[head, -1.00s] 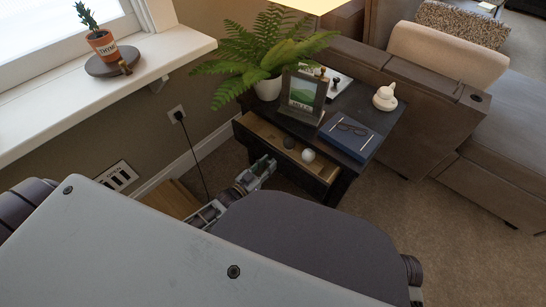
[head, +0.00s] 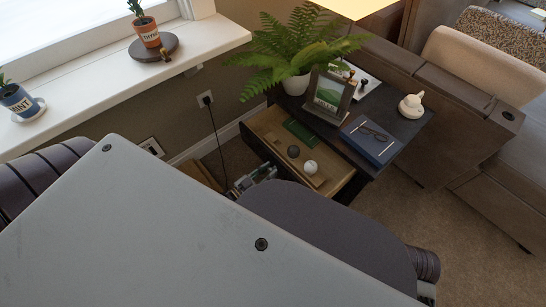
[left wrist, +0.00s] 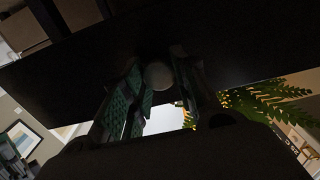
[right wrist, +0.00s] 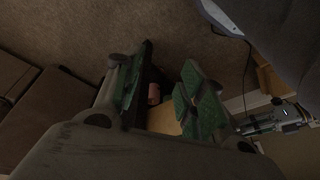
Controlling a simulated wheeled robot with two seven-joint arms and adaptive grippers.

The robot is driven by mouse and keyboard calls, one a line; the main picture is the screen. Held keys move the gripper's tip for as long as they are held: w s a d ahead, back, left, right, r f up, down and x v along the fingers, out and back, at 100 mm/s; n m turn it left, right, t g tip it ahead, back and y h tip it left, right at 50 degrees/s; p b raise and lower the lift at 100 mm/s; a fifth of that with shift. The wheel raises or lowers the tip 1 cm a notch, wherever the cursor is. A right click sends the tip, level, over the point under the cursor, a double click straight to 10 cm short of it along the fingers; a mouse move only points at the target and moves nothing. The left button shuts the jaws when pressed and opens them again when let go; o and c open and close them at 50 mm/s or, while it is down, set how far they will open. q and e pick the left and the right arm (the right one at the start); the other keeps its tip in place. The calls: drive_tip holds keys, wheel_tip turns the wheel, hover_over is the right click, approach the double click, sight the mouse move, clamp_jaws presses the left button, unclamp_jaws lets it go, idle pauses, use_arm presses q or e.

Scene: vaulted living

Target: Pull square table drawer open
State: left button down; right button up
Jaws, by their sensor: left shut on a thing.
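The dark square table (head: 410,122) stands beside the sofa. Its drawer (head: 345,190) is pulled out, and its light wooden inside shows. My left gripper (head: 262,174) is at the drawer front. In the left wrist view its fingers close around a round knob (left wrist: 159,76) on the dark front. In the head view the knob is hidden. My right gripper (right wrist: 166,62) shows in the right wrist view, fingers apart and empty, with carpet beyond.
A brown sofa (head: 450,110) stands close on the right. A windowsill (head: 100,80) with potted plants runs along the left.

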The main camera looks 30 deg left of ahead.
use_arm(q)
drive_tip(key=shift+p+v, duration=0.35)
drive_tip(key=shift+v, duration=0.8)
drive_tip(key=shift+s, duration=0.25)
use_arm(e)
drive_tip(key=shift+w+d+f, duration=0.1)
drive_tip(key=shift+d+f, duration=0.05)
drive_tip(key=shift+f, duration=0.7)
use_arm(q)
drive_tip(key=c, duration=1.1)
unclamp_jaws()
use_arm(e)
drive_tip(key=shift+s, duration=0.2)
use_arm(q)
drive_tip(key=shift+a, duration=0.1)
